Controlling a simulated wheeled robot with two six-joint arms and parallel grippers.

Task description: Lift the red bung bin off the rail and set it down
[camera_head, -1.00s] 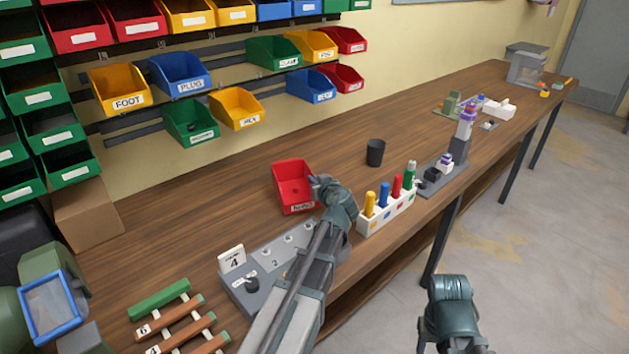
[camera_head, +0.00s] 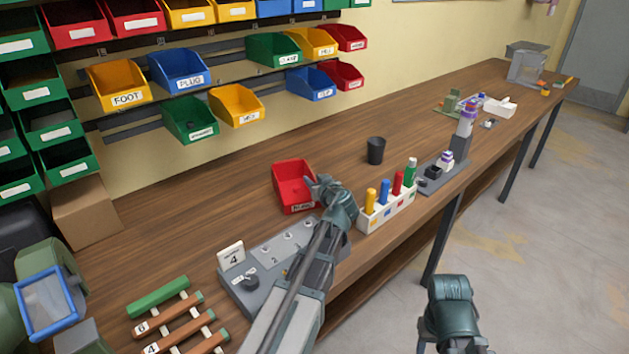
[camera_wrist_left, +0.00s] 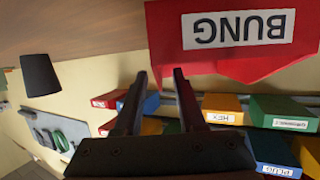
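The red bung bin (camera_head: 292,189) sits on the wooden bench, below the wall rails and off them. Its BUNG label shows upside down on the bin (camera_wrist_left: 236,62) at the top right of the left wrist view. My left gripper (camera_head: 310,184) is at the bin's right front side in the head view. In the left wrist view its two fingers (camera_wrist_left: 160,76) are spread with nothing between them. The bin's front face is just beyond the right finger; I cannot tell if they touch. My right arm hangs at the bottom right, its fingers not discernible.
Rails (camera_head: 131,123) on the wall carry yellow, blue, green and red bins. A dark cup (camera_head: 375,151) stands right of the bung bin. A white holder (camera_head: 391,212) with coloured pegs and a grey numbered block (camera_head: 270,262) are near the front.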

